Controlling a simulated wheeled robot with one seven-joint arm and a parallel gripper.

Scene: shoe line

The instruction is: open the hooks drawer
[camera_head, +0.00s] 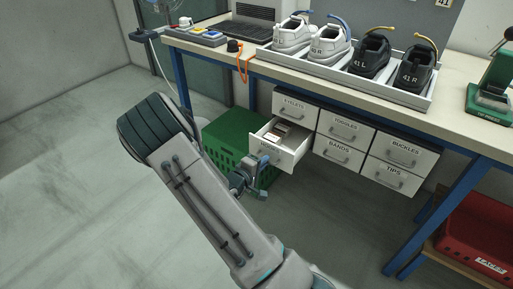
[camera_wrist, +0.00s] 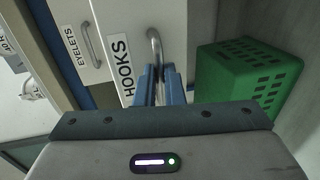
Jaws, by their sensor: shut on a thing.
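The hooks drawer (camera_head: 287,157) is the lower left drawer of the cabinet under the bench. It stands pulled out, and small items show inside it in the head view. In the wrist view its white front (camera_wrist: 132,30) carries the label HOOKS and a grey bar handle (camera_wrist: 154,42). My gripper (camera_wrist: 161,72) is shut on that handle, its blue fingers either side of the bar. In the head view my gripper (camera_head: 262,163) is at the drawer's front; the handle is mostly hidden there.
A green crate (camera_head: 225,140) stands on the floor behind and left of the drawer. The eyelets drawer (camera_head: 295,108) above and the bands drawer (camera_head: 338,153) to the right are closed. Shoes stand in a tray (camera_head: 345,80) on the bench. A red crate (camera_head: 475,240) sits at lower right. The floor at left is clear.

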